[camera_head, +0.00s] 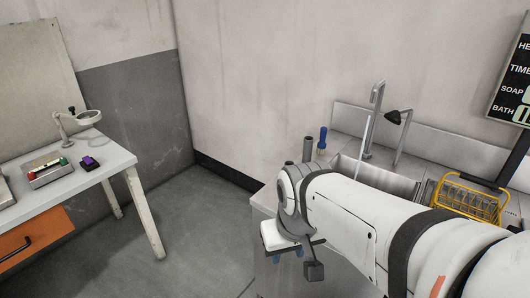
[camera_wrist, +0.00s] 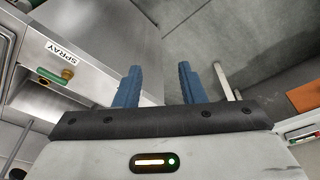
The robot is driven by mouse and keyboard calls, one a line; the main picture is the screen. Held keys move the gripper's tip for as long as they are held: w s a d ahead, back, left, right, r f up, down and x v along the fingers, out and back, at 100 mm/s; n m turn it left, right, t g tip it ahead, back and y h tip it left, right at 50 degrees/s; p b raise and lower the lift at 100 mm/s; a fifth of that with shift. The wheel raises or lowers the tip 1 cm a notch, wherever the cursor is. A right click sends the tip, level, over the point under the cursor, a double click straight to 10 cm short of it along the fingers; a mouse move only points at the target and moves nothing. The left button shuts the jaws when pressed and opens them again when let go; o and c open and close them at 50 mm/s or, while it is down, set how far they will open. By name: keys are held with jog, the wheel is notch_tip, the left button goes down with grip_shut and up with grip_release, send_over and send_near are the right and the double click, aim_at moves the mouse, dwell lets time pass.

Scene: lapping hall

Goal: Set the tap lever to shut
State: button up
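A tall steel tap (camera_head: 376,95) stands at the sink (camera_head: 385,180) in the head view, with a pale streak below its spout that may be water. A thin post beside it carries a black head (camera_head: 398,117). In the wrist view, a brass fitting (camera_wrist: 67,73) and a green bar (camera_wrist: 50,77) sit on the steel front under a SPRAY label (camera_wrist: 64,52); I cannot tell whether this is the tap lever or how it is set. My gripper (camera_wrist: 158,68) has its blue fingers apart with nothing between them, pointing down beside the sink unit. My arm hides part of the unit.
A yellow wire basket (camera_head: 465,196) stands right of the sink. A blue-topped item (camera_head: 322,138) and a grey cylinder (camera_head: 308,148) stand at its left end. A table (camera_head: 110,160) with a magnifier lamp (camera_head: 88,116) is at left. The floor (camera_head: 200,235) between is clear.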

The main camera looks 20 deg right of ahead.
jog(key=shift+o, duration=0.5)
jog(key=shift+w, duration=0.1)
jog(key=w+d+r+m+g+p, duration=0.1)
jog(key=w+d+r+m+p, duration=0.2)
jog(key=w, duration=0.7)
jog(key=w+d+r+m+p, duration=0.1)
jog(key=w+d+m+p, duration=0.2)
jog(key=w, duration=0.7)
jog(key=w+d+f+m+p, duration=0.1)
jog(key=w+d+f, duration=0.3)
jog(key=w+d, duration=0.1)
jog(key=w+d+f+m+g+p, duration=0.1)
jog(key=w+d+f+m+p, duration=0.1)
jog(key=w+d+f, duration=0.2)
jog(key=w+d+f+m+p, duration=0.1)
jog(key=w+d+f, duration=0.3)
jog(key=w, duration=0.3)
jog(key=shift+d+f+g+p, duration=0.3)
jog(key=shift+d+f+p, duration=0.05)
jog(key=shift+d, duration=0.45)
notch_tip(320, 180, down, 8)
jog(key=shift+r+p, duration=0.15)
jog(key=shift+p, duration=0.75)
jog(key=shift+c, duration=0.2)
